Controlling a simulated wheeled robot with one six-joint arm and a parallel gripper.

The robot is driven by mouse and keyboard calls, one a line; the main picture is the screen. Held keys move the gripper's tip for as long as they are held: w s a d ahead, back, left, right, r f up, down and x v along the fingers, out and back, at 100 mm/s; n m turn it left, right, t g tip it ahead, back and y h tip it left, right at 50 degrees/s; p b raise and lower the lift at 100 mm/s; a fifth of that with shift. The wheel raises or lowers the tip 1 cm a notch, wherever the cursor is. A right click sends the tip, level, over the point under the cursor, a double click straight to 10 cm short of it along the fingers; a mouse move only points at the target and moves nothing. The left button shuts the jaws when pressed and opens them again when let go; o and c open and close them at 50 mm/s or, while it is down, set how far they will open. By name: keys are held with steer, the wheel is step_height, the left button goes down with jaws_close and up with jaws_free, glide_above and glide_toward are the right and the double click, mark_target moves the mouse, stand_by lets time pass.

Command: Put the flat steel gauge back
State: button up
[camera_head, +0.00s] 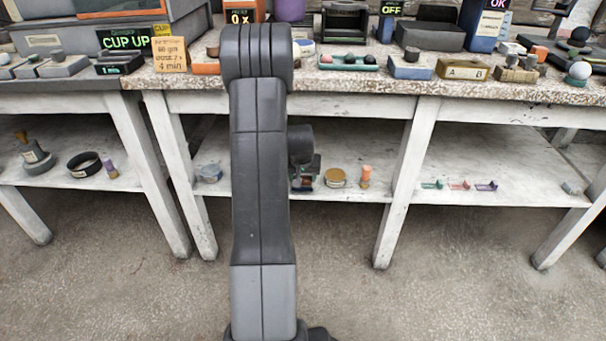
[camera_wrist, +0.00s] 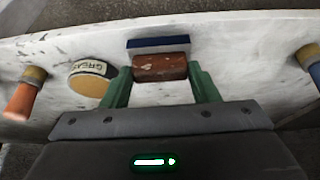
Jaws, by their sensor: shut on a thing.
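My gripper (camera_wrist: 160,82) has green fingers on either side of a worn reddish-brown block (camera_wrist: 160,67), in the wrist view. It is shut on this block, over the white lower shelf. A dark blue piece with a pale top (camera_wrist: 158,44) lies just beyond the block; I cannot tell whether they touch. In the head view my arm hides most of the gripper, and only dark parts of it show beside the arm at shelf height. I cannot make out a flat steel gauge for certain in either view.
A grease tin (camera_wrist: 91,78) stands close beside my left finger in the wrist view, with an orange-ended cylinder (camera_wrist: 22,98) farther left. A blue and tan item (camera_wrist: 312,62) is at the right. The cluttered bench top (camera_head: 330,82) overhangs the lower shelf (camera_head: 460,165); white legs (camera_head: 405,185) flank it.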

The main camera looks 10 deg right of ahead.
mark_target(302, 187)
steer(key=shift+w+d, duration=0.2)
steer(key=shift+w, duration=0.45)
steer(key=shift+w+d+b, duration=0.2)
steer(key=shift+w+b, duration=0.05)
steer(key=shift+w, duration=0.35)
steer(key=shift+w+d+b, duration=0.15)
steer(key=shift+w+b, duration=0.1)
steer(key=shift+w, duration=0.35)
steer(key=shift+f+b, duration=0.35)
steer(key=shift+f, duration=0.35)
steer(key=shift+f, duration=0.1)
steer(key=o, duration=0.9)
steer(key=shift+s+r, duration=0.1)
steer(key=shift+r, duration=0.25)
steer(key=p+v, duration=0.4)
steer(key=v, duration=0.7)
steer(key=shift+s+a+r, duration=0.1)
steer(key=shift+a+r, duration=0.05)
steer(key=shift+r, duration=0.1)
